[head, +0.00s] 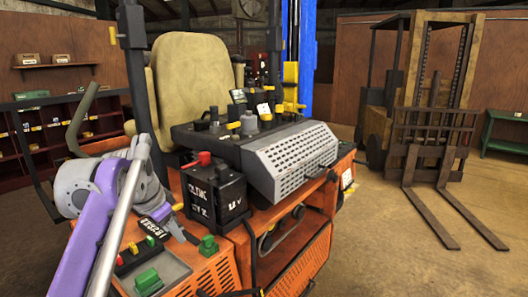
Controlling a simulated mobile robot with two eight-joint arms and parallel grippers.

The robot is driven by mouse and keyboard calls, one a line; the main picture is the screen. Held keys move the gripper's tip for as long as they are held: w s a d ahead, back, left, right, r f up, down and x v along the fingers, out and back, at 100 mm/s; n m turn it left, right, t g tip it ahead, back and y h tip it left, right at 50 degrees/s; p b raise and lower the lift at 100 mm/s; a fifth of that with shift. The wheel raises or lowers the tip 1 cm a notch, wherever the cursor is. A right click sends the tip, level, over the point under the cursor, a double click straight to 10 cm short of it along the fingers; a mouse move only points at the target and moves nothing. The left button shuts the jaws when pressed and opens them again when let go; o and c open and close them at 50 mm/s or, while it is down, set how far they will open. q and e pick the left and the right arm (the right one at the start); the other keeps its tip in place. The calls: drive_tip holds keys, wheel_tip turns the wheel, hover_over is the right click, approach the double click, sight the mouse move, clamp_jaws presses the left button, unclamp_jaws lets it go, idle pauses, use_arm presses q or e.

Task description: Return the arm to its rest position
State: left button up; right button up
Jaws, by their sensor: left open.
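My left arm, purple and grey, comes in from the lower left. Its forearm and wrist bend over the left side of the orange mower (220,268). My left gripper (178,226) is small in the head view and partly hidden by its own wrist. It is open, beside a small keypad panel (153,228) and left of the black battery-like box (214,192) with a red cap. I see nothing held in it. Whether it touches the panel I cannot tell. My right gripper is not in view.
The mower carries a beige seat (190,75), a grey perforated cover (292,160) and green and red switches on its left deck. A blue post (308,50) stands behind. A forklift (425,110) stands at right with forks on the floor. The floor (385,250) at lower right is clear.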

use_arm(q)
drive_tip(key=s+d+f+n, duration=0.2)
drive_tip(key=s+f+n, duration=0.1)
drive_tip(key=s+f, duration=1)
drive_tip(key=s+d+f+n+y+p, duration=0.1)
drive_tip(key=s+f+n, duration=0.3)
drive_tip(key=s+f, duration=1)
drive_tip(key=shift+s+d+f, duration=0.2)
drive_tip(key=shift+s+d, duration=0.1)
drive_tip(key=shift+d, duration=0.1)
